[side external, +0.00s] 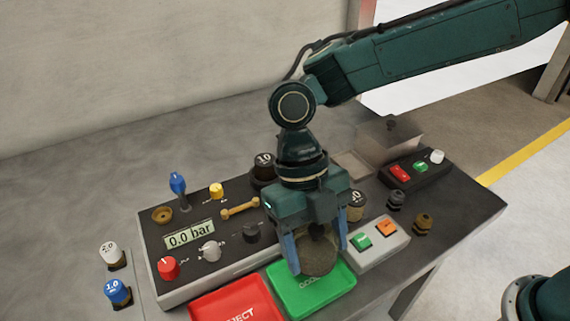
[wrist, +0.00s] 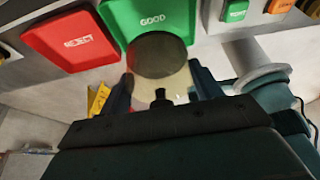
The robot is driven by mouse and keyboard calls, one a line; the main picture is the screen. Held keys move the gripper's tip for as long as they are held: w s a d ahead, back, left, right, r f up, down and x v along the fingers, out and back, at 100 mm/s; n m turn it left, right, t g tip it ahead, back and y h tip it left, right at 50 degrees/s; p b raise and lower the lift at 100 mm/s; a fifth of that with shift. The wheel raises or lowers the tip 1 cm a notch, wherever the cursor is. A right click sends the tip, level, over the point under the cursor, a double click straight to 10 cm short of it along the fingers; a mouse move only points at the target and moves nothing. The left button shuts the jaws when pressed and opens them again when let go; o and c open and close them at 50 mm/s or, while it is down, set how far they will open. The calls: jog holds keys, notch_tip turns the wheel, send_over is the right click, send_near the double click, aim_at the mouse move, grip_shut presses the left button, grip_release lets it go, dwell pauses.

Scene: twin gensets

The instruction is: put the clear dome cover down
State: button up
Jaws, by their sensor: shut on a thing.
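The clear dome cover (side external: 320,257) looks see-through and brownish, with a round outline. My gripper (side external: 318,250) is shut on it, one finger on each side. In the wrist view the dome cover (wrist: 158,58) sits between the fingers of my gripper (wrist: 162,88), with a small dark knob on the near side. It overlaps the green GOOD tray (side external: 285,295), which also shows in the wrist view (wrist: 118,22). I cannot tell whether the dome touches the tray. My gripper hides the dome's upper part in the side view.
The red REJECT tray (side external: 235,302) lies left of the green one. A control panel (side external: 150,235) with knobs and a 0.0 bar display stands behind. A green and orange button box (side external: 375,258) is close on the right. A clear box cover (side external: 395,145) stands at the back.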

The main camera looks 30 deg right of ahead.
aim_at(316, 290)
jog(key=shift+f, duration=4.05)
jog(key=shift+f, duration=0.1)
jog(key=o, duration=0.7)
jog(key=shift+v, duration=6.1)
